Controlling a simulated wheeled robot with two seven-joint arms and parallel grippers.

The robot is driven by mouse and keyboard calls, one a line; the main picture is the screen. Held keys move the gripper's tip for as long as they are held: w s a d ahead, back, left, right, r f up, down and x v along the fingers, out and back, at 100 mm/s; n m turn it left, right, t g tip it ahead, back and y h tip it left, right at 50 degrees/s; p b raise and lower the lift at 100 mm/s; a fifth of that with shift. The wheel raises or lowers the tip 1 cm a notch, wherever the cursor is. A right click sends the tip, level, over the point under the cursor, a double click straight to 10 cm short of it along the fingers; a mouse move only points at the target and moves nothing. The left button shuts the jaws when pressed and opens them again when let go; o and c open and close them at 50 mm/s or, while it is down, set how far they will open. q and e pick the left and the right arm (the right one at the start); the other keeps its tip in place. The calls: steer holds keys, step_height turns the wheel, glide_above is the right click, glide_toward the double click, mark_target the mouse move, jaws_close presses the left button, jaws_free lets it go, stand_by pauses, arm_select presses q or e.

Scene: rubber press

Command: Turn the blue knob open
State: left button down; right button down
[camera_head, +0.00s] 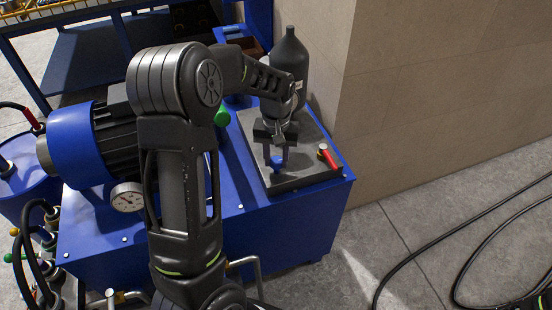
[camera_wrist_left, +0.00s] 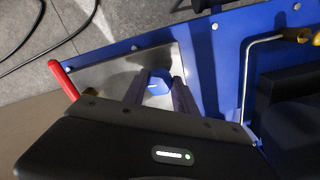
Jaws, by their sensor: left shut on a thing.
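The blue knob (camera_head: 277,161) sits on the grey plate (camera_head: 305,173) on top of the blue machine. It also shows in the left wrist view (camera_wrist_left: 158,86), between the two fingers. My left gripper (camera_head: 276,153) reaches down over the plate and is shut on the knob, with one finger on either side of it in the wrist view (camera_wrist_left: 160,82). The fingers hide part of the knob's sides. My right gripper is not in view.
A red-handled valve (camera_head: 329,158) stands just right of the knob. A black bottle (camera_head: 289,62) stands behind my wrist, by the beige wall (camera_head: 430,105). A green knob (camera_head: 222,117) and a blue motor (camera_head: 80,145) are to the left. Black cables (camera_head: 430,238) lie on the floor.

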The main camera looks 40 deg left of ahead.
mark_target(277, 162)
arm_select(q)
steer(key=shift+n, duration=0.6)
steer(key=c, duration=1)
jaws_free()
step_height(277, 162, up, 8)
steer(key=shift+f, duration=0.1)
